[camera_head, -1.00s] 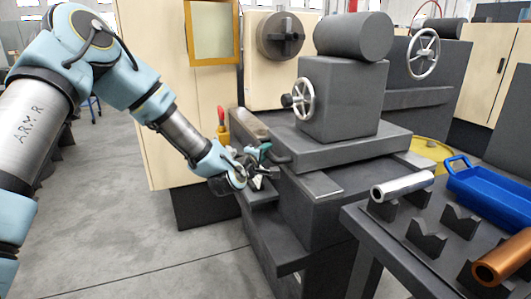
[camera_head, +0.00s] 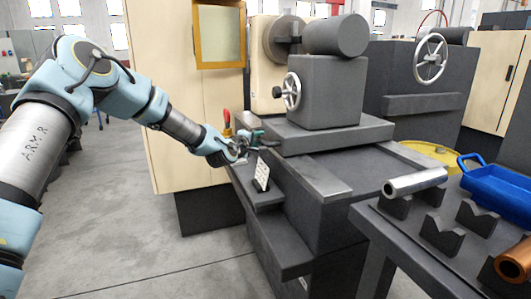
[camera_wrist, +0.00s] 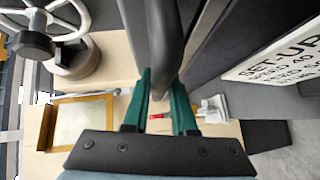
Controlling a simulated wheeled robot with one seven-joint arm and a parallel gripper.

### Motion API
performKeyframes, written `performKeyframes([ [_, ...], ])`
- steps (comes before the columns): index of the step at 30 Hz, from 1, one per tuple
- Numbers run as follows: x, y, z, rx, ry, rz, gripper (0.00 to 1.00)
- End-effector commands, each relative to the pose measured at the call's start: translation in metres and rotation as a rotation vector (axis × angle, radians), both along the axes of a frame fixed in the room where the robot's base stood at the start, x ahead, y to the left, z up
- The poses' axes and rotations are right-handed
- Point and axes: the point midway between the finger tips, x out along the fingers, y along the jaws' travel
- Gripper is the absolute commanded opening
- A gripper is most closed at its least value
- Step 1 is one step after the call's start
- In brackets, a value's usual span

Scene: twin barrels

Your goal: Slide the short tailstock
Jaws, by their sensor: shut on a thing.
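The near tailstock (camera_head: 333,92) is a dark grey block with a thick barrel on top and a pale handwheel (camera_head: 291,91) on its left face. It stands on a wide base slab on the machine bed, close to the chuck (camera_head: 282,40). My gripper (camera_head: 253,140) is at the left front of that base. In the wrist view, its green fingers (camera_wrist: 162,88) are closed around a dark bar-like handle (camera_wrist: 166,45). The handle's join to the base is hard to see in the head view. The handwheel also shows at upper left in the wrist view.
A second grey machine with a handwheel (camera_head: 430,58) stands behind at right. A front table holds a silver tube (camera_head: 415,182), V-blocks (camera_head: 441,232), a copper tube (camera_head: 515,262) and a blue tray (camera_head: 495,190). A white label plate (camera_head: 262,174) is below my gripper. Bare bed (camera_head: 350,176) lies before the tailstock.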

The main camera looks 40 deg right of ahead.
Motion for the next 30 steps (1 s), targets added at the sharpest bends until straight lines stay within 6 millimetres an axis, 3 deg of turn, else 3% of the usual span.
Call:
performKeyframes([
  [4, 0.0139, -0.0040, -0.0012, 0.002, 0.000, 0.001, 0.00],
  [13, 0.0163, -0.0040, 0.0006, 0.002, -0.002, 0.003, 0.00],
  [14, 0.0164, -0.0040, 0.0008, 0.001, -0.001, 0.004, 0.26],
  [21, 0.0148, -0.0044, 0.0004, 0.002, 0.000, 0.001, 0.53],
  [30, 0.0131, -0.0033, 0.0002, 0.002, 0.000, -0.001, 0.55],
])
